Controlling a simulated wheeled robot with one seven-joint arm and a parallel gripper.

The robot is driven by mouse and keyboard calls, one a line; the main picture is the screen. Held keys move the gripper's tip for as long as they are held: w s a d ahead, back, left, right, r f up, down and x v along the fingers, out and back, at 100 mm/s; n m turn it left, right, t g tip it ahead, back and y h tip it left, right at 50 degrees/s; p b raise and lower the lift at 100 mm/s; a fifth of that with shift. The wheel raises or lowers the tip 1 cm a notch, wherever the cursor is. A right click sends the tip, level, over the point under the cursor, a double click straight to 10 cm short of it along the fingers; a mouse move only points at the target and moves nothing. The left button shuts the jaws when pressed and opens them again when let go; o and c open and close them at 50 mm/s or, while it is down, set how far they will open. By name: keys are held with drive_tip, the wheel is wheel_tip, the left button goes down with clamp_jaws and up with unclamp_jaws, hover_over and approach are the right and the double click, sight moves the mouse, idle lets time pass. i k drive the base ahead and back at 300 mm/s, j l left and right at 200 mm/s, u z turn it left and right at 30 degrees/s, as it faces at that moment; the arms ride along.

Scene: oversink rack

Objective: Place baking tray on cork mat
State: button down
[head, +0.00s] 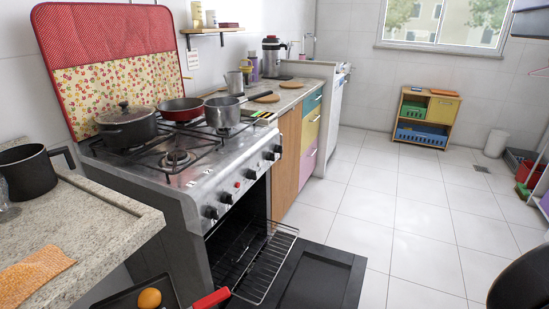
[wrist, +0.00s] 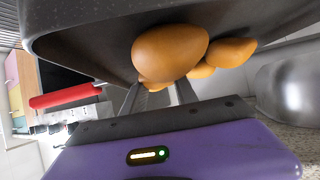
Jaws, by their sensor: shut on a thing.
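The dark baking tray (head: 128,295) shows at the bottom edge of the head view, mostly cut off, with an orange-brown rounded item on it. In the wrist view the tray (wrist: 85,40) fills the top, with several such items. My gripper (wrist: 160,95) is shut on the tray's near edge, though the exact contact is partly hidden. A flat orange-brown mat (head: 36,275), perhaps the cork mat, lies on the near-left counter. A round brown mat (head: 265,97) lies on the far counter; I cannot tell which is the cork mat.
A black pot (head: 28,172) stands on the near counter (head: 95,205), behind the flat mat. The stove (head: 175,165) holds several pans, and its oven door (head: 315,275) is open with a rack (head: 255,262) pulled out. A red bar (head: 212,298) shows beside the tray.

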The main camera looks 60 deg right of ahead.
sight(273, 96)
drive_tip(key=k+z, duration=0.2)
drive_tip(key=z, duration=2.65)
drive_tip(key=i+j+z, duration=0.2)
drive_tip(key=i+z, duration=0.15)
drive_tip(key=i, duration=0.15)
drive_tip(key=i+j+z, duration=0.35)
drive_tip(key=i, duration=0.15)
drive_tip(key=i+j+u, duration=0.1)
drive_tip(key=i, duration=1.45)
drive_tip(key=u, duration=0.5)
drive_tip(key=i+l+u, duration=0.1)
drive_tip(key=u, duration=0.4)
drive_tip(key=i+u, duration=0.1)
drive_tip(key=u, duration=2.1)
